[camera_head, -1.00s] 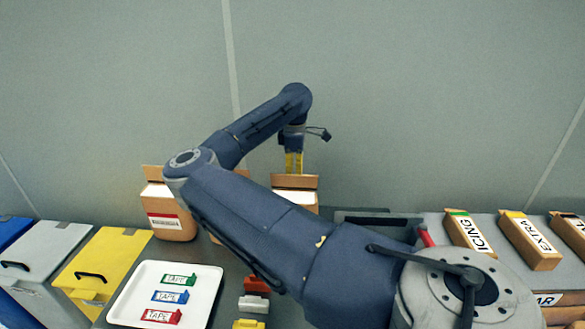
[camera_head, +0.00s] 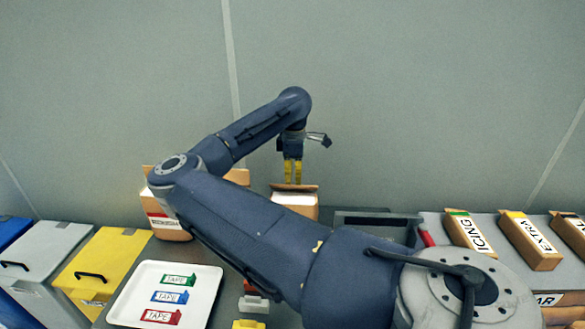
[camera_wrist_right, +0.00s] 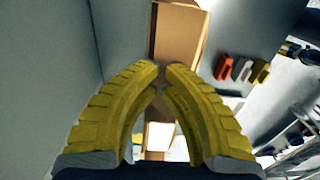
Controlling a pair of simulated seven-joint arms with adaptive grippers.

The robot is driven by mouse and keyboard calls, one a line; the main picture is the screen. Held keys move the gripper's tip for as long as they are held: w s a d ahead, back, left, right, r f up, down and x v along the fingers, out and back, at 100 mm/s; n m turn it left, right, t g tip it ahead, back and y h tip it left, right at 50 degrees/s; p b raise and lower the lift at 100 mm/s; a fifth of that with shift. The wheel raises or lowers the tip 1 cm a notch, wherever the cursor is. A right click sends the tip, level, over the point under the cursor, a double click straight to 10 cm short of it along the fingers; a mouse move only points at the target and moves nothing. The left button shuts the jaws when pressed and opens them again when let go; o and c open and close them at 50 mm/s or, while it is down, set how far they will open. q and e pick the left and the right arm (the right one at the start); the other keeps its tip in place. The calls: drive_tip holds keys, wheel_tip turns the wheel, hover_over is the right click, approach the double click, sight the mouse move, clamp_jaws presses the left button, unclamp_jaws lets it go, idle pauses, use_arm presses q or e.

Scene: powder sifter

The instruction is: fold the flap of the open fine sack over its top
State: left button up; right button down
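A tan sack (camera_head: 295,203) with a white panel on its front and an upright brown flap along its top stands at the back middle. My right gripper (camera_head: 292,181) points down just above it, its yellow fingertips close to the flap. In the right wrist view a brown flap (camera_wrist_right: 181,40) lies just beyond the fingertips (camera_wrist_right: 162,68). A narrow gap shows between the fingertips, with nothing clearly held. Another tan sack (camera_head: 168,222) with a red-banded label and a raised flap stands to the left, partly behind my arm. I cannot read which sack is fine. My left gripper is out of view.
A white tray (camera_head: 205,315) with green, blue and red tape pieces lies front left, beside a yellow bin (camera_head: 105,255). Boxes marked ICING (camera_head: 468,233) and EXTRA (camera_head: 530,240) stand right. A dark grey bin (camera_head: 360,217) is right of the middle sack.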

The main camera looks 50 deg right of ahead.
sight(293, 188)
drive_tip(key=shift+s+a, duration=0.9)
drive_tip(key=shift+a, duration=0.3)
drive_tip(key=shift+r, duration=0.2)
drive_tip(key=shift+w+d+r, duration=0.3)
drive_tip(key=shift+d+r, duration=0.1)
drive_tip(key=shift+r, duration=0.25)
drive_tip(key=shift+w+d+r, duration=0.25)
drive_tip(key=shift+d+r, duration=0.1)
drive_tip(key=shift+r, duration=0.3)
drive_tip(key=shift+f, duration=3.3)
drive_tip(key=shift+r, duration=4.5)
